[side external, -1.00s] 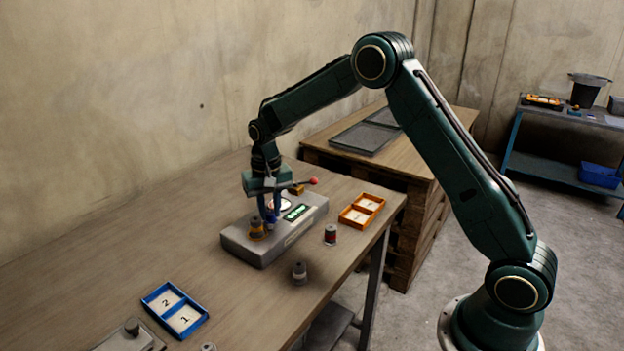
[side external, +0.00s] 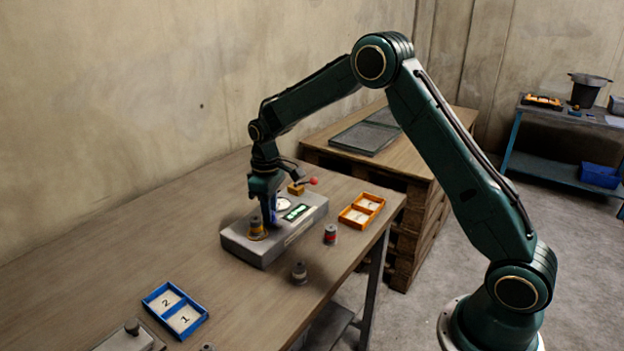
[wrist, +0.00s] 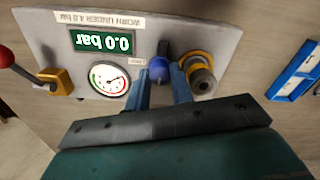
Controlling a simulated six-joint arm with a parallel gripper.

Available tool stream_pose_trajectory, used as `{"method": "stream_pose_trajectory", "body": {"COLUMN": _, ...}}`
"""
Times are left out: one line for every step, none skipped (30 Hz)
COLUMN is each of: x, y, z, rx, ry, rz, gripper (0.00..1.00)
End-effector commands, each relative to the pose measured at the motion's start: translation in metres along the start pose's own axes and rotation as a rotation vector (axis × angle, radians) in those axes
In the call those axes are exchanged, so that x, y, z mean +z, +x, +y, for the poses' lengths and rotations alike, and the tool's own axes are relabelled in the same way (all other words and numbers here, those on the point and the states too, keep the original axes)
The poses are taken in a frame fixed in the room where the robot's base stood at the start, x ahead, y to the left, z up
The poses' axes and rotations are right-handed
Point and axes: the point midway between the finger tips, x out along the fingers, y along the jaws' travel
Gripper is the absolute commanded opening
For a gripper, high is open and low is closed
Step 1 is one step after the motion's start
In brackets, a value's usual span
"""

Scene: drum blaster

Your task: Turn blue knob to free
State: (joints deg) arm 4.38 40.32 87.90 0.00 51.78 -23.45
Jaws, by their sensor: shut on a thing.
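The blue knob (wrist: 159,70) is on the grey control box (side external: 262,250), between the round gauge and an orange-collared drum fitting in the wrist view. My gripper (wrist: 160,80) is shut on the blue knob, one finger on each side of it. In the side view my gripper (side external: 269,215) points down onto the box and largely hides the knob. Any marking for free beside the knob cannot be made out.
The box carries a green display (wrist: 103,41) reading 0.0 bar, a gauge (wrist: 109,79), a red-tipped lever (wrist: 6,57) and the orange-collared fitting (wrist: 198,72). Small canisters (side external: 330,235), an orange tray (side external: 362,210) and a blue tray (side external: 175,311) stand on the table.

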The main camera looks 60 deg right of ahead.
Motion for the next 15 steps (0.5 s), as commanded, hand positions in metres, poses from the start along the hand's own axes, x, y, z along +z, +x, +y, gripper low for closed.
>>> {"method": "stream_pose_trajectory", "body": {"x": -0.0001, "y": -0.0006, "z": 0.0, "rx": 0.0, "ry": -0.02, "rz": 0.0, "gripper": 0.0}}
{"method": "stream_pose_trajectory", "body": {"x": -0.0001, "y": -0.0006, "z": 0.0, "rx": 0.0, "ry": -0.03, "rz": 0.0, "gripper": 0.0}}
{"method": "stream_pose_trajectory", "body": {"x": -0.0001, "y": -0.0006, "z": 0.0, "rx": 0.0, "ry": -0.043, "rz": 0.0, "gripper": 0.0}}
{"method": "stream_pose_trajectory", "body": {"x": -0.0001, "y": -0.0006, "z": 0.0, "rx": 0.0, "ry": -0.051, "rz": 0.0, "gripper": 0.0}}
{"method": "stream_pose_trajectory", "body": {"x": -0.0001, "y": -0.0006, "z": 0.0, "rx": 0.0, "ry": -0.057, "rz": 0.0, "gripper": 0.0}}
{"method": "stream_pose_trajectory", "body": {"x": -0.0001, "y": -0.0006, "z": 0.0, "rx": 0.0, "ry": -0.064, "rz": 0.0, "gripper": 0.0}}
{"method": "stream_pose_trajectory", "body": {"x": -0.0001, "y": -0.0007, "z": 0.0, "rx": 0.0, "ry": -0.068, "rz": 0.0, "gripper": 0.0}}
{"method": "stream_pose_trajectory", "body": {"x": -0.0001, "y": -0.0007, "z": 0.0, "rx": 0.0, "ry": -0.072, "rz": 0.0, "gripper": 0.0}}
{"method": "stream_pose_trajectory", "body": {"x": -0.0001, "y": -0.0007, "z": 0.0, "rx": 0.0, "ry": -0.075, "rz": 0.001, "gripper": 0.0}}
{"method": "stream_pose_trajectory", "body": {"x": -0.0001, "y": -0.0007, "z": 0.0, "rx": 0.0, "ry": -0.076, "rz": 0.001, "gripper": 0.0}}
{"method": "stream_pose_trajectory", "body": {"x": -0.0001, "y": -0.0007, "z": 0.0, "rx": 0.0, "ry": -0.077, "rz": 0.001, "gripper": 0.0}}
{"method": "stream_pose_trajectory", "body": {"x": -0.0001, "y": -0.0007, "z": 0.0, "rx": 0.0, "ry": -0.078, "rz": 0.001, "gripper": 0.0}}
{"method": "stream_pose_trajectory", "body": {"x": -0.0001, "y": -0.0007, "z": 0.0, "rx": 0.0, "ry": -0.078, "rz": 0.001, "gripper": 0.0}}
{"method": "stream_pose_trajectory", "body": {"x": -0.0001, "y": -0.0007, "z": 0.0, "rx": 0.0, "ry": -0.077, "rz": 0.001, "gripper": 0.0}}
{"method": "stream_pose_trajectory", "body": {"x": -0.0001, "y": -0.0007, "z": 0.0, "rx": 0.0, "ry": -0.077, "rz": 0.001, "gripper": 0.0}}
